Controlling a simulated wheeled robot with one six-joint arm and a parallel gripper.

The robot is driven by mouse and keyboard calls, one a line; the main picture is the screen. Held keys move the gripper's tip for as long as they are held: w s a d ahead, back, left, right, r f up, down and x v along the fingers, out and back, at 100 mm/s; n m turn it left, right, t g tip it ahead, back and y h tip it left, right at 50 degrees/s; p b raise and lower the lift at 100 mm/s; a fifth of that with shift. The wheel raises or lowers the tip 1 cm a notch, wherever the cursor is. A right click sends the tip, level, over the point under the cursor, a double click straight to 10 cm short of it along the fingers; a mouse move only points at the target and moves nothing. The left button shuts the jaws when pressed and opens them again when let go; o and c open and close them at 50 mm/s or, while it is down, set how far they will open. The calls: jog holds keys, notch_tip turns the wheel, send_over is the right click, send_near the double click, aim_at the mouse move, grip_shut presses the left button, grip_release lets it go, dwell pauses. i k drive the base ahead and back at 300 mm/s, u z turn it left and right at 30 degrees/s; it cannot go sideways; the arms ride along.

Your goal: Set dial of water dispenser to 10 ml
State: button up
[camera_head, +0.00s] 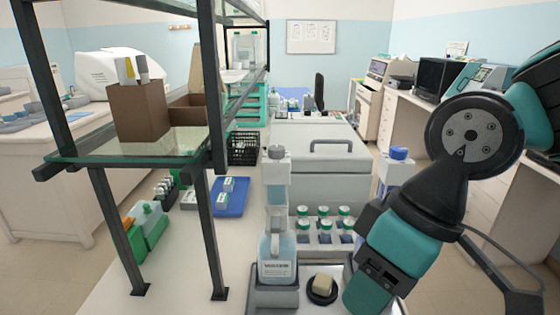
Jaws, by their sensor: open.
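A dispenser bottle (277,245) with clear liquid and a white label stands upright on a grey base at the bottom middle. A tall clear and grey dispenser head (277,185) rises from its neck. The label text is too small to read surely, and I cannot make out a dial or its setting. My arm comes down from the upper right, its lower end to the right of the bottle and apart from it. My gripper's fingers do not show.
A black round dish with a beige block (323,286) lies just right of the bottle. Several green-capped vials (324,224) stand behind it, before a grey lidded box (325,165). A blue-capped bottle (398,165) stands behind my arm. A dark-framed shelf (205,220) stands left.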

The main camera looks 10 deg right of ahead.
aim_at(275, 152)
jog(key=k, duration=0.2)
jog(key=u, duration=1.7)
jog(key=k, duration=0.8)
jog(key=z, duration=1.3)
jog(key=i, duration=1)
jog(key=z, duration=0.05)
